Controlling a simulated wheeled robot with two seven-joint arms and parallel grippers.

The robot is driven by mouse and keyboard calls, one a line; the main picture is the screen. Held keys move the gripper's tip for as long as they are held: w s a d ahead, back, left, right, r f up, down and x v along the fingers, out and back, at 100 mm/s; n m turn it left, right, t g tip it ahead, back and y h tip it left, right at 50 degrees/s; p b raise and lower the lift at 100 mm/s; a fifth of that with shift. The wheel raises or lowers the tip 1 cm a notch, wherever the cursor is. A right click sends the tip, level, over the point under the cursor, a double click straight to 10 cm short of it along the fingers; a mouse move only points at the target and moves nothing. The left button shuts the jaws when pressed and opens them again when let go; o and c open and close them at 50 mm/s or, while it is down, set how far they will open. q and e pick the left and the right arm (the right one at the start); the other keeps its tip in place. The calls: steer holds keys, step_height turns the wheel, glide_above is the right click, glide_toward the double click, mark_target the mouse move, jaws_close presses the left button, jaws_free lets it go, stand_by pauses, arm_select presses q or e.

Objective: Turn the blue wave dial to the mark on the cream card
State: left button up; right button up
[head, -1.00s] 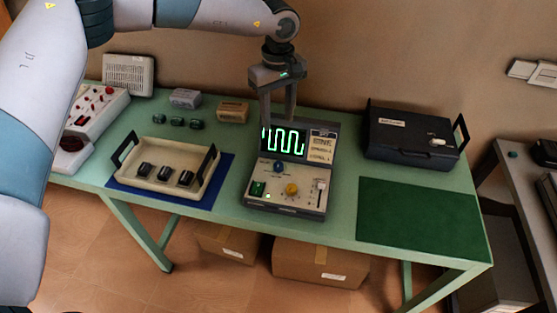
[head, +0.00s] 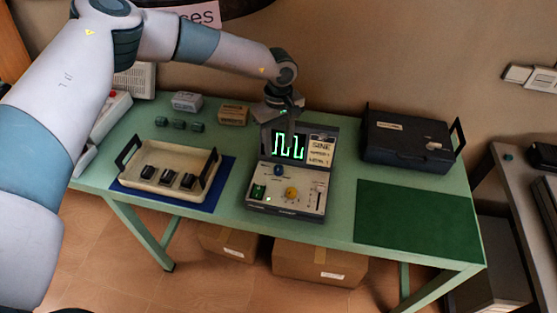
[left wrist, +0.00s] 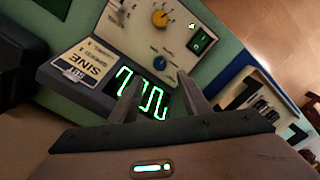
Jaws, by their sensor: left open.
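The blue wave dial (head: 279,170) is on the sloped panel of a grey and cream instrument, just below its screen. It also shows in the left wrist view (left wrist: 160,63). My left gripper (head: 278,149) is open and empty, pointing down in front of the screen. In the left wrist view its fingertips (left wrist: 160,77) are spread just short of the blue dial, apart from it. My right gripper is out of view.
A yellow dial (head: 291,193), a green switch (head: 258,191) and a slider (head: 319,199) are close by on the panel. The screen (head: 289,146) shows a green square wave. A tray (head: 150,181) stands left, a black case (head: 408,141) right. The green mat (head: 415,218) is bare.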

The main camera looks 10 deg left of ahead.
mark_target(279, 168)
arm_select(q)
step_height(279, 168, down, 9)
steer(key=p, duration=0.3)
steer(key=shift+f, duration=0.2)
steer(key=c, duration=1)
steer(key=shift+c, duration=0.2)
steer(key=n+b, duration=0.4)
steer(key=n, duration=0.1)
steer(key=shift+f+b, duration=0.2)
steer(key=shift+b, duration=0.15)
steer(key=shift+r+n+b, duration=0.2)
steer(key=shift+n+b, duration=1.4)
steer(key=shift+n, duration=0.4)
